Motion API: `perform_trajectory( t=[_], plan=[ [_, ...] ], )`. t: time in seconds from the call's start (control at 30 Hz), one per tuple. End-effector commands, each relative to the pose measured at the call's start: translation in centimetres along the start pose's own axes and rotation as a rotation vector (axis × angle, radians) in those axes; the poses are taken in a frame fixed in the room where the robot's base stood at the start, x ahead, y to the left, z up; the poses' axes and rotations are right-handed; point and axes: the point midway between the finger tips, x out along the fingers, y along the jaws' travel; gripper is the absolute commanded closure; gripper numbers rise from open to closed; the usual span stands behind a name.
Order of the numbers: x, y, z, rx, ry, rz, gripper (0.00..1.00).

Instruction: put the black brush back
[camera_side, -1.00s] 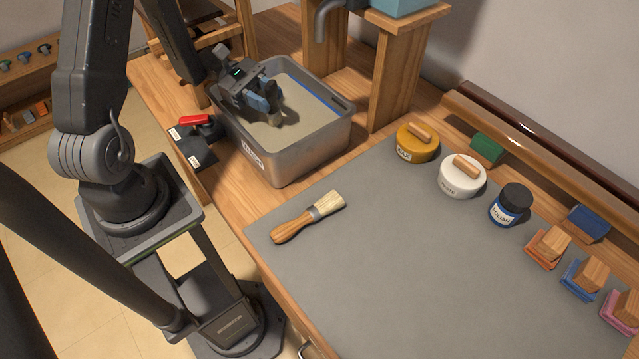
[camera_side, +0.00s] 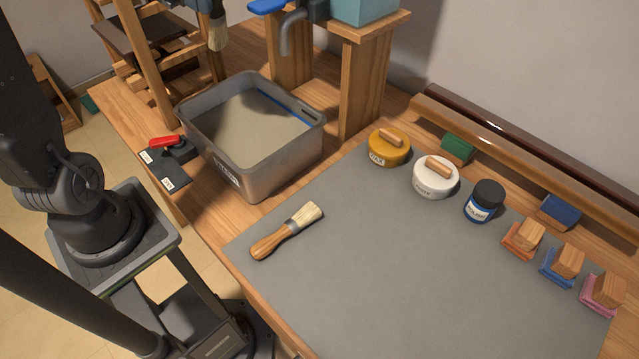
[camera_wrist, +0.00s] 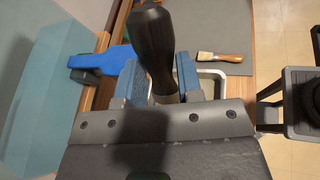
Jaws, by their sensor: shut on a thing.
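The black brush has a black handle (camera_wrist: 153,40) in the wrist view, gripped between the two blue finger pads of my gripper (camera_wrist: 158,78). In the side view its pale bristles (camera_side: 218,37) hang downward at the top edge, above and behind the grey bin (camera_side: 262,172). Most of my gripper is cut off by the top of that view. The brush is in the air, clear of the bin. A second brush with a wooden handle (camera_side: 270,243) lies on the grey mat (camera_side: 380,270); it also shows in the wrist view (camera_wrist: 222,57).
A wooden stand (camera_side: 365,85) with a tap (camera_side: 290,35), a blue lever (camera_side: 268,6) and a teal tank (camera_side: 368,8) is right of the bin. A red-handled switch (camera_side: 168,142) is left of it. Jars and wood-handled blocks line the mat's far side. The mat's middle is clear.

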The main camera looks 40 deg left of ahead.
Motion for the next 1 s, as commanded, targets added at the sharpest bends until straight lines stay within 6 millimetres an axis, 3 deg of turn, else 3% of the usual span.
perform_trajectory(
  t=[0.1,0.47,0.7,1.0],
  plan=[
    [-0.1,0.2,1.9,0.009,0.024,-0.025,0.9],
    [6.9,-2.6,3.5,0.176,0.154,-0.396,0.9],
    [12.2,-6.4,5.1,0.481,0.329,-0.794,0.9],
    [15.2,-9.2,7.1,0.943,0.482,-1.132,0.9]
  ],
)
